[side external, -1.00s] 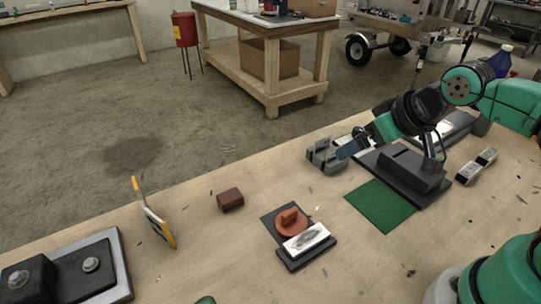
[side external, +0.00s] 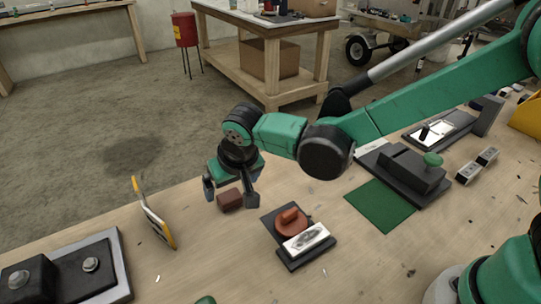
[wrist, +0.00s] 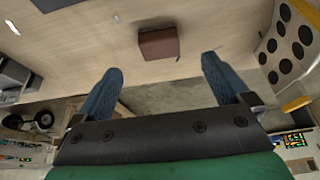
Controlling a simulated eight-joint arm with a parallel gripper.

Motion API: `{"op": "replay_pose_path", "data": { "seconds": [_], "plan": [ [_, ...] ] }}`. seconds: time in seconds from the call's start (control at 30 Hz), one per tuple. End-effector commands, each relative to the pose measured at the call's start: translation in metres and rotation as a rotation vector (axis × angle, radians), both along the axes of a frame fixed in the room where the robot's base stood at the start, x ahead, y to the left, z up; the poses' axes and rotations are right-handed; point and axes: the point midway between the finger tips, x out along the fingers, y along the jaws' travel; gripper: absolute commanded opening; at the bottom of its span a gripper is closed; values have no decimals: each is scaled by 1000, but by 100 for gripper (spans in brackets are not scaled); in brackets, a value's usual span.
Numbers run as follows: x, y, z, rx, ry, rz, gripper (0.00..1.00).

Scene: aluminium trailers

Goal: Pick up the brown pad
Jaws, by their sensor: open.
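The brown pad (side external: 230,200) is a small reddish-brown block lying on the wooden bench. In the wrist view the pad (wrist: 158,43) sits just beyond the fingertips, roughly centred between the two fingers, with bare wood on either side. My gripper (side external: 230,193) is open and points down at the pad in the side view, one finger to its left and one to its right. In the wrist view the gripper (wrist: 161,66) shows two blue-grey fingers spread apart with nothing between them. I cannot tell the exact height of the fingertips above the bench.
An upright yellow-edged panel (side external: 154,213) stands left of the pad. An orange round part (side external: 291,222) and a white-topped dark block (side external: 306,240) lie to the right. A green mat (side external: 381,205) is further right. Bare wood lies in front of the pad.

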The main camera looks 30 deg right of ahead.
Motion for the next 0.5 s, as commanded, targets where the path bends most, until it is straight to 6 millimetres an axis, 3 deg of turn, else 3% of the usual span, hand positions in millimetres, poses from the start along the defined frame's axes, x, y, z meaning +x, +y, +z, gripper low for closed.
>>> {"op": "replay_pose_path", "data": {
  "seconds": [0.5],
  "plan": [
    [20, 0, -48, 0, -1, -1, 96]
  ]
}}
